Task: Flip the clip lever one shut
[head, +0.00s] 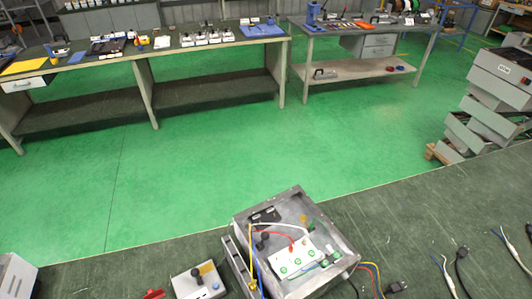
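An open grey metal box (353,262) sits on the near dark green bench, at the bottom centre of the head view. Inside it is a white block (300,260) with several round green parts. Red, white, yellow and blue wires run in and around the box. Black parts (264,215) lie near the box's back left corner, and a black knob-like part (262,243) is at its left. A small blue-green part (327,262) is at the white block's right end. I cannot make out which part is clip lever one or its position. Neither gripper shows.
Loose cables (461,262) lie on the bench at right. Green floor (200,160) separates this bench from the far workbenches.

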